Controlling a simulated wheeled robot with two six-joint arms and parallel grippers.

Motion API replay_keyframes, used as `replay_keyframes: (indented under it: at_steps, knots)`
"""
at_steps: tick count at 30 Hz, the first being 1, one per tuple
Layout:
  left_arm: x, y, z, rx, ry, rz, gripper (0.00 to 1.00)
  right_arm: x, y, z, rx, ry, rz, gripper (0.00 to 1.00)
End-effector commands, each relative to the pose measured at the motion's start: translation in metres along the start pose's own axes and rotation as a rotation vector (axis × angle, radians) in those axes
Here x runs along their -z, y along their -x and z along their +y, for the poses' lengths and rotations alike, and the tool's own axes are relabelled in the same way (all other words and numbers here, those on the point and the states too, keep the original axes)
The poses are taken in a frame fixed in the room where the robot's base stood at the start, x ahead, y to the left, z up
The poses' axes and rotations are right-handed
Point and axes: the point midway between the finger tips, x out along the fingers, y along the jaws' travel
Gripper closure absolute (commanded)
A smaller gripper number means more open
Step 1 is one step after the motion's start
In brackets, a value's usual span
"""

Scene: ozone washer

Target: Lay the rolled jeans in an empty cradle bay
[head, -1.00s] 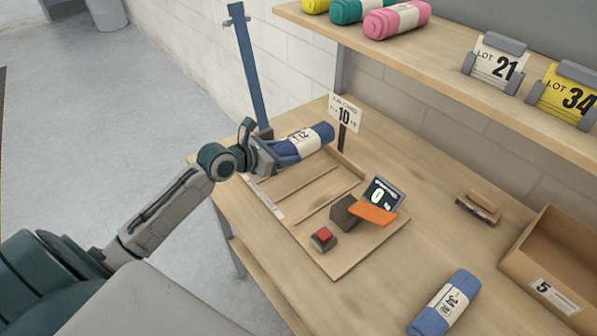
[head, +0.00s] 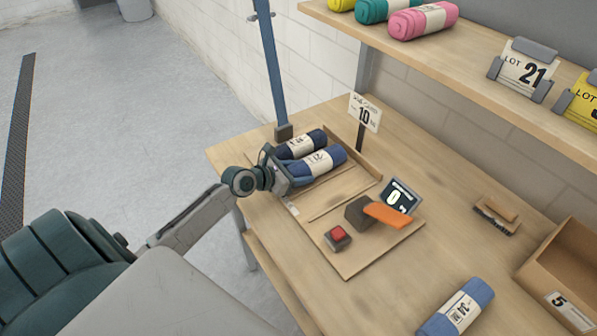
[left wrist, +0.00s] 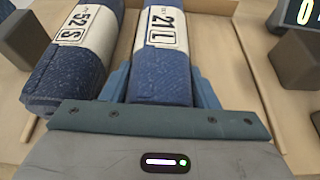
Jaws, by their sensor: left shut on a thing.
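My left gripper (head: 296,170) is shut on a blue rolled pair of jeans (head: 322,161) with a cream band; in the left wrist view the band of the held roll (left wrist: 165,50) reads 21 L. It is over or in the wooden cradle (head: 343,262), right beside a darker roll (head: 301,145) lying in the far bay. That darker roll (left wrist: 72,60) is marked 52 S in the left wrist view. I cannot tell whether the held roll touches the cradle floor. A nearer bay (head: 338,198) is empty. My right gripper is not in view.
A red button (head: 337,235), a dark block with an orange plate (head: 386,215) and a small display (head: 401,197) stand on the cradle's near right. Another blue roll (head: 458,308) lies on the table. A blue post (head: 270,65) and a sign (head: 364,112) stand behind.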

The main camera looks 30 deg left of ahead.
Motion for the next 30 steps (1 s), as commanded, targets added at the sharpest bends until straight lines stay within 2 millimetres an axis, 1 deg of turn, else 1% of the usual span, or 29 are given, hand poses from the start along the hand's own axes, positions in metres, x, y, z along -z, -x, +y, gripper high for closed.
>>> replay_keyframes:
  at_steps: [6, 7, 10, 21, 23, 26, 30]
  knots:
    - [0.001, -0.001, 0.000, 0.000, 0.000, -0.002, 0.79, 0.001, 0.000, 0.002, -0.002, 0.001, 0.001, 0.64]
    - [0.002, -0.001, 0.000, 0.000, 0.001, 0.001, 0.44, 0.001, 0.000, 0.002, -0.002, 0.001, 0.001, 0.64]
    - [0.002, -0.001, 0.000, 0.000, 0.000, 0.001, 0.24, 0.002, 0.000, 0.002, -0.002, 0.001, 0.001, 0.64]
    - [0.000, 0.002, 0.000, 0.000, -0.002, 0.001, 0.24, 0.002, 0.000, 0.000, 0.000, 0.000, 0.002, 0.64]
    - [0.001, 0.007, 0.001, -0.001, -0.002, 0.003, 0.24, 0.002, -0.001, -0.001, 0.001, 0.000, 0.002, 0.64]
    - [0.001, 0.020, 0.001, -0.001, -0.005, 0.004, 0.24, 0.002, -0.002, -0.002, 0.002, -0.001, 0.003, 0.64]
    - [0.001, 0.044, 0.001, 0.000, -0.006, 0.006, 0.24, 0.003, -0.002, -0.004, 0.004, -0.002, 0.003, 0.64]
